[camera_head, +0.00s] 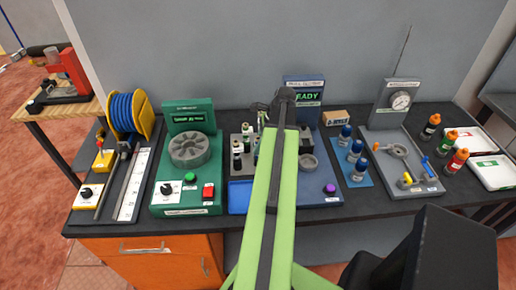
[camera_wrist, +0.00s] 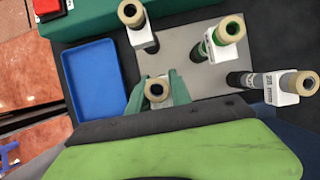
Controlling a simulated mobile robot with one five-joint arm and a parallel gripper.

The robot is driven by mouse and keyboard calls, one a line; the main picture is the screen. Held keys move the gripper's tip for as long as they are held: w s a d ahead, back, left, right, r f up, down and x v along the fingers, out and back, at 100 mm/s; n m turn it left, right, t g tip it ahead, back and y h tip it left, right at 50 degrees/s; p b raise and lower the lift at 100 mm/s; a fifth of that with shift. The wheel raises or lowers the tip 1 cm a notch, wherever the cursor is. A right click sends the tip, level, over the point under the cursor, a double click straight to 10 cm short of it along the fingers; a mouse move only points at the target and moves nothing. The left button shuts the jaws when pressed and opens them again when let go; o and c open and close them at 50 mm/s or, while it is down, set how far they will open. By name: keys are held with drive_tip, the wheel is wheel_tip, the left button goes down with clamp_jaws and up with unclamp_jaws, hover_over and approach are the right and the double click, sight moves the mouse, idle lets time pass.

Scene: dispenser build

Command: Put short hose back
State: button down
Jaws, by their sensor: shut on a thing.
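My gripper (camera_wrist: 157,91) is shut on a cream-ended tube (camera_wrist: 157,88), with a teal finger on each side of it in the wrist view. Only the tube's open round end shows, so I cannot tell from its label whether it is the short hose. Three similar dark tubes with cream ends and white tags stand beside it: one at the upper left (camera_wrist: 132,14), a green-ringed one (camera_wrist: 229,28) and one at the right (camera_wrist: 302,83).
A blue tray (camera_wrist: 94,82) lies empty left of the gripper. The green station (camera_head: 188,160) stands to the left in the head view. Blue-capped bottles (camera_head: 354,152) and a gauge stand (camera_head: 397,105) are to the right. A yellow hose reel (camera_head: 146,111) is at the far left.

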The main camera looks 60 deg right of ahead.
drive_tip(key=shift+f, duration=0.15)
drive_tip(key=c, duration=1.2)
unclamp_jaws()
drive_tip(key=shift+o, duration=0.2)
drive_tip(key=shift+r+p, duration=0.3)
drive_tip(key=shift+r, duration=0.15)
drive_tip(key=p+v, duration=1)
drive_tip(key=v, duration=0.1)
drive_tip(key=shift+r, duration=0.2)
drive_tip(key=shift+s+d, duration=0.1)
